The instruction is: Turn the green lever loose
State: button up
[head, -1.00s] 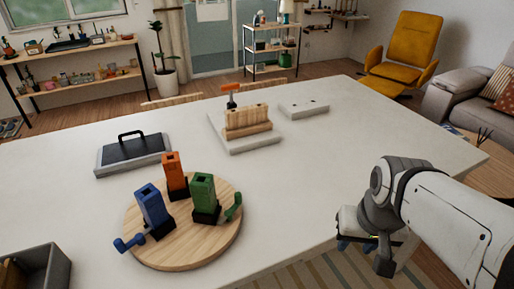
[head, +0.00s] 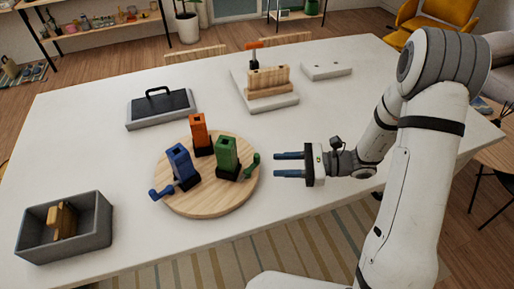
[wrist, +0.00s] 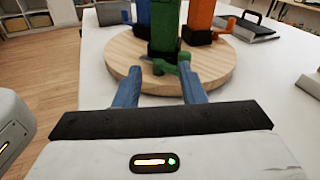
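The green block with its lever, a green upright post (head: 227,152) on a black foot, stands on the round wooden board (head: 208,205). Its green lever (head: 252,163) sticks out on the right side, toward my gripper; in the wrist view the lever (wrist: 184,60) shows just beyond and between the fingertips. A blue post (head: 180,163) with a blue lever (head: 162,192) and an orange post (head: 200,133) stand beside it. My gripper (head: 275,165) is open and empty, right of the board, its blue fingers pointing left at the green lever, apart from it.
A grey box (head: 98,228) with a wooden piece inside stands at the left. A dark-topped tray with a handle (head: 160,108) and a wooden rack on a pale slab (head: 268,85) are behind. A pale block (head: 326,70) lies at the back right. The white table (head: 330,115) is otherwise clear.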

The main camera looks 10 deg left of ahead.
aim_at(257, 155)
jog(key=shift+w+a+f+m+t+y+p, duration=0.15)
jog(key=shift+w+f+m+t+y, duration=0.2)
jog(key=shift+w+m+t, duration=0.2)
jog(key=shift+w+a+f+m+t+y+p, duration=0.15)
jog(key=shift+w+f+m+t+y, duration=0.15)
jog(key=shift+w+m+t, duration=0.25)
jog(key=a+p, duration=0.2)
jog(key=a, duration=0.5)
jog(key=shift+a, duration=0.2)
jog(key=shift+f, duration=0.1)
grip_shut()
